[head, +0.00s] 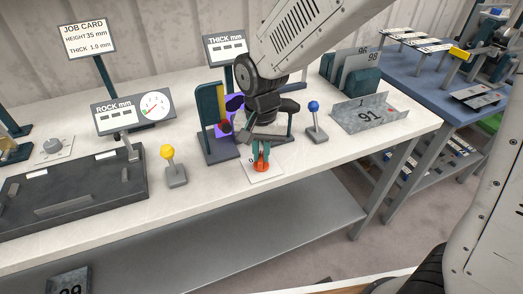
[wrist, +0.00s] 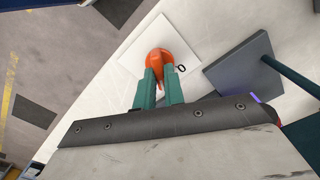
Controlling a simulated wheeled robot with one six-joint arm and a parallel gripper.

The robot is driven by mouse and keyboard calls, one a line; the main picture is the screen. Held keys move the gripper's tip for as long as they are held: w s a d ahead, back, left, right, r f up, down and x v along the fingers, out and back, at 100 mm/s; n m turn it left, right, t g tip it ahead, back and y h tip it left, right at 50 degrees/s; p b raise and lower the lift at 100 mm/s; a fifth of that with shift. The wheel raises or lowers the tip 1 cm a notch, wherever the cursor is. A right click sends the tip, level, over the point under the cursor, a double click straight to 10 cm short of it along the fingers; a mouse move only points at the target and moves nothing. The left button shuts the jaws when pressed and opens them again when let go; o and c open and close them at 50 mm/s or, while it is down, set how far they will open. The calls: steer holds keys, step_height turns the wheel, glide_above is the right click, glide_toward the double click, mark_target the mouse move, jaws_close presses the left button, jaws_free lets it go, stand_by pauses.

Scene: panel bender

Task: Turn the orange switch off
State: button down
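The orange switch (head: 261,166) is a round rotary knob on a white square plate (head: 277,174) near the front edge of the bench. In the wrist view the orange knob (wrist: 160,56) shows beyond my fingertips, with a black "0" mark on the plate to its right. My gripper (head: 261,152) points down at the knob. Its two teal fingers (wrist: 160,78) stand close together on either side of the knob's raised grip and appear shut on it. The fingers hide part of the knob, and I see no second mark on the plate.
A dark stand with a teal upright (head: 212,120) is just left of my gripper. A yellow-knobbed lever (head: 173,170) stands further left and a blue-knobbed lever (head: 316,122) to the right. The bench front is clear.

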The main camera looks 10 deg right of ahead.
mark_target(261, 156)
steer(key=shift+n, duration=0.3)
steer(key=n, duration=0.5)
steer(key=shift+a+n, duration=0.1)
steer(key=shift+n, duration=0.2)
steer(key=n, duration=0.5)
steer(key=shift+n, duration=0.3)
stand_by(0.4)
steer(key=c, duration=1.5)
jaws_free()
step_height(261, 156, up, 8)
